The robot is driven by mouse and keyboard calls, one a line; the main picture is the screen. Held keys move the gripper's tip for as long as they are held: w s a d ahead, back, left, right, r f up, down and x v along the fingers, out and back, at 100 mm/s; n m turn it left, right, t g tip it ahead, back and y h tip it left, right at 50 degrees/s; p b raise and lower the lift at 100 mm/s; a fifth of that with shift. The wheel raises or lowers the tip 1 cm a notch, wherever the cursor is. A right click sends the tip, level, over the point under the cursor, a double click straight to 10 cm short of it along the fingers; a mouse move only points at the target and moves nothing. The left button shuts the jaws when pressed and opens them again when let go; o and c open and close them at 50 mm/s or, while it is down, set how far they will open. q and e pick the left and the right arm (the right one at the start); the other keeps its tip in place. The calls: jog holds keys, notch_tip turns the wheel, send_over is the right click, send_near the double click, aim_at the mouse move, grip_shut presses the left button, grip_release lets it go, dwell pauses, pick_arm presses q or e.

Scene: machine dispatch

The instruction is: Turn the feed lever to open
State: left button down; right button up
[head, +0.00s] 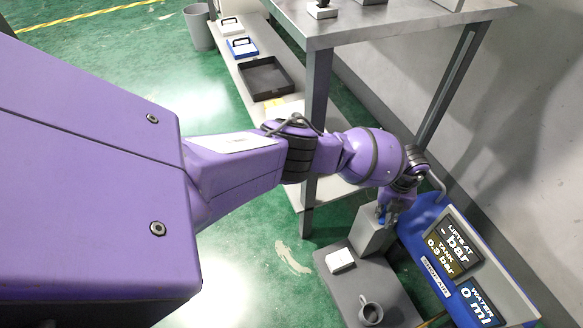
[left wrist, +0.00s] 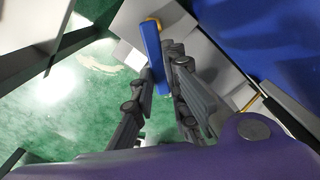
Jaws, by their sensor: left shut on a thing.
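The feed lever (left wrist: 152,52) is a blue bar with a yellow end, seen in the left wrist view in front of a grey box. My left gripper (left wrist: 160,78) has its dark fingers on either side of the bar and is shut on it. In the head view the left gripper (head: 386,212) is small, beside the grey box (head: 368,238) at the blue machine (head: 425,215). A bit of blue shows at its fingertips there; most of the lever is hidden. My right gripper is not in view.
The machine's displays (head: 453,250) read tank 0.3 bar and water 0 ml. A low grey bench (head: 350,292) holds a white box (head: 340,260) and a grey mug (head: 370,311). A tall metal table (head: 400,22) stands behind my arm. The green floor at left is clear.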

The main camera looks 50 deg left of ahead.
pick_arm(q)
jog(key=n, duration=0.1)
jog(key=w+n, duration=0.1)
jog(key=d+n+p, duration=0.1)
jog(key=shift+w+d+r+n, duration=0.1)
jog(key=shift+w+r+n, duration=0.2)
jog(key=shift+n, duration=0.1)
jog(key=n, duration=0.2)
jog(key=shift+w+d+f+n, duration=0.1)
jog(key=shift+w+d+n, duration=0.2)
jog(key=shift+w, duration=0.1)
jog(key=shift+w+n, duration=0.25)
jog(key=shift+n, duration=0.45)
jog(key=shift+a, duration=0.1)
jog(key=c, duration=1.7)
grip_release()
jog(key=shift+s, duration=0.1)
